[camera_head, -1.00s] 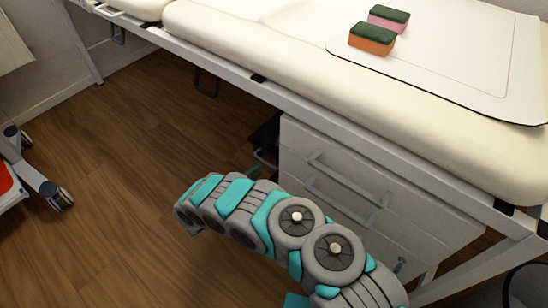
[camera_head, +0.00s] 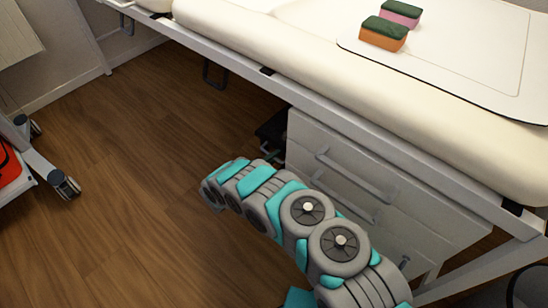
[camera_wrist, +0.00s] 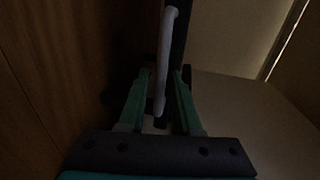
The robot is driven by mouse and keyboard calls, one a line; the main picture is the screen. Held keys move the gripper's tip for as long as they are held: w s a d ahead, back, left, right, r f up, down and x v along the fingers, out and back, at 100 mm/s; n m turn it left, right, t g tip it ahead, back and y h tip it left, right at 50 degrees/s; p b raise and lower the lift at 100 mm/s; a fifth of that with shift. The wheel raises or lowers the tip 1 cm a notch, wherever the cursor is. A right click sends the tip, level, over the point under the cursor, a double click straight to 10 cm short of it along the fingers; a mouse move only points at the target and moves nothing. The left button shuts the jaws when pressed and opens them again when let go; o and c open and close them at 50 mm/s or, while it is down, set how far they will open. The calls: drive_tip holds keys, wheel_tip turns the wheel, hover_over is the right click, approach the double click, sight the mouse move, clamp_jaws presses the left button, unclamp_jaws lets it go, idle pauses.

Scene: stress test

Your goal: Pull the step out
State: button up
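The step appears as a dark, low piece (camera_head: 272,128) under the padded couch, at the left end of the white drawer unit; most of it is hidden. In the wrist view a pale grey bar handle (camera_wrist: 166,50) stands on a dark edge, probably the step's. My gripper (camera_wrist: 162,76) has its two green fingers on either side of the handle's lower part, with gaps visible, so it looks open. In the head view my arm covers most of the gripper.
The white drawer unit (camera_head: 375,185) with grey handles stands right beside my arm. The couch (camera_head: 330,75) overhangs it, with two sponges (camera_head: 385,34) on top. A wheeled stand (camera_head: 45,165) is at the left. Wooden floor (camera_head: 130,180) between is clear.

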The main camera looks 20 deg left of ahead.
clamp_jaws()
idle(1.1)
